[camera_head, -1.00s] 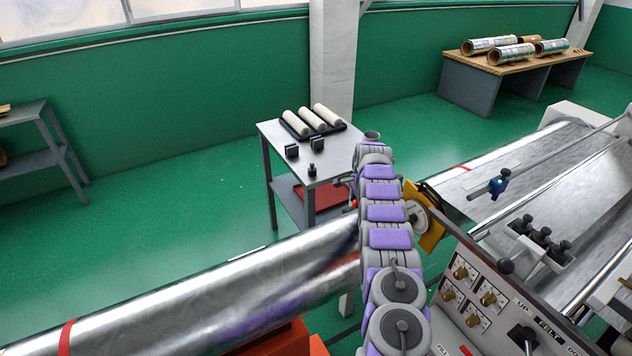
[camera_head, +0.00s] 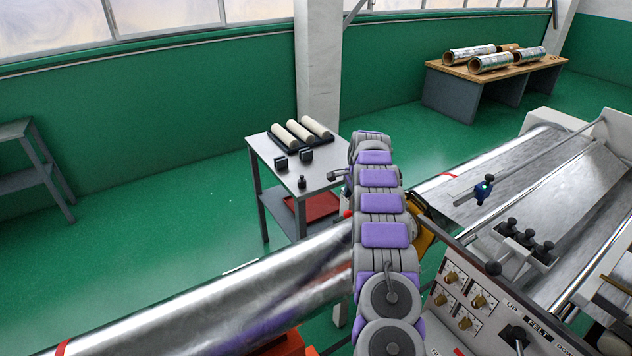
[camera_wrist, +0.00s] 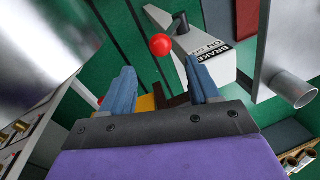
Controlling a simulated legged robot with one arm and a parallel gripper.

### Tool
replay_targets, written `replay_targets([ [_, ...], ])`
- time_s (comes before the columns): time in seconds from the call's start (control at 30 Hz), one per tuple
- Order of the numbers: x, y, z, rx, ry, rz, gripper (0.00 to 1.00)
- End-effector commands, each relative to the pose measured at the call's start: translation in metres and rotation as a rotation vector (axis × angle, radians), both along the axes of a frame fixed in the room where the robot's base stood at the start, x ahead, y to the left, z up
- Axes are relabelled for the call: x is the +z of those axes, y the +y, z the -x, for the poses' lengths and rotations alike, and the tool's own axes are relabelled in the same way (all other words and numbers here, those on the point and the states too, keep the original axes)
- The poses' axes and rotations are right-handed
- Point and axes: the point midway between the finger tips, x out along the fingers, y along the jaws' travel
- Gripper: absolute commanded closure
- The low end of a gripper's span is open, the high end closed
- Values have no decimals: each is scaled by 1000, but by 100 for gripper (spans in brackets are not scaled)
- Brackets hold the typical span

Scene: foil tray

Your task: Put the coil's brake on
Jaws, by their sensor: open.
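The brake's round red knob (camera_wrist: 160,46) is in the wrist view, in line with the gap between my fingertips and slightly beyond them. A small part of the red knob (camera_head: 347,214) shows left of my arm in the head view. My gripper (camera_wrist: 159,68) is open, with blue fingers on either side and nothing between them. Beside the knob is a light grey housing (camera_wrist: 212,70) with a label (camera_wrist: 208,50) reading BRAKE, ON and OFF. The shiny foil coil (camera_head: 210,300) lies at lower left in the head view. My arm hides the fingers there.
A control panel (camera_head: 470,300) with knobs stands right of my arm. A small table (camera_head: 262,150) with pale rolls is behind the coil. In the wrist view, a metal tube (camera_wrist: 295,90) is at right and the foil roll (camera_wrist: 40,40) at upper left. Green floor is open at left.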

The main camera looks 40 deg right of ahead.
Motion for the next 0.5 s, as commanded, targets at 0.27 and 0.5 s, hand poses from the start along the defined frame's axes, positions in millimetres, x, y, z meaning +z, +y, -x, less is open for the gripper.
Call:
replay_targets([
  [0.27, 50, -2, 7, 3, -5, -1, 39],
  [0.5, 83, 10, 11, 29, 3, -4, 39],
])
